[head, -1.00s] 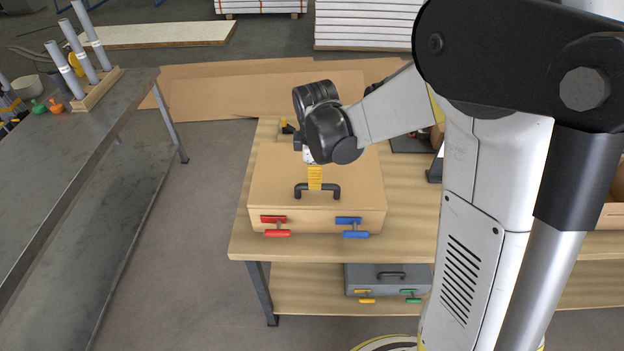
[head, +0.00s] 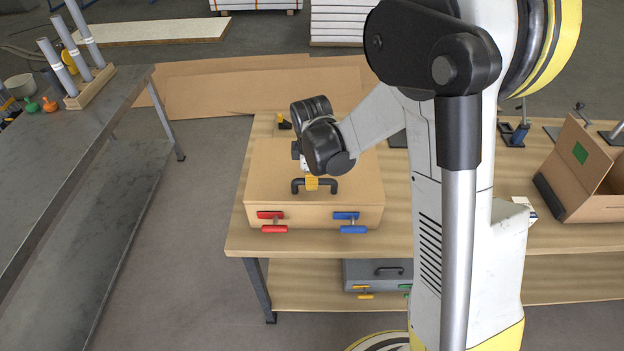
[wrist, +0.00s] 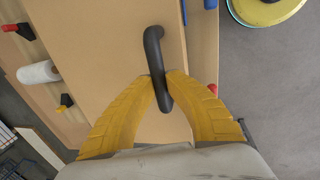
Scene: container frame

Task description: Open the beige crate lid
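The beige crate (head: 262,212) sits on the wooden workbench with its lid (head: 270,165) down. A black bar handle (head: 331,186) stands on the lid near its front edge; it also shows in the wrist view (wrist: 153,45). A red latch (head: 273,229) and a blue latch (head: 352,229) are on the crate's front face. My gripper (head: 312,183) is over the handle. In the wrist view its yellow fingers (wrist: 158,76) come in from both sides, with the tips closed against the bar. The arm hides part of the lid's back right.
A grey case (head: 360,277) lies on the shelf below. An open cardboard box (head: 590,205) stands at the bench's right. A metal table (head: 60,150) with grey tubes is at the left, with clear floor between it and the workbench (head: 240,240).

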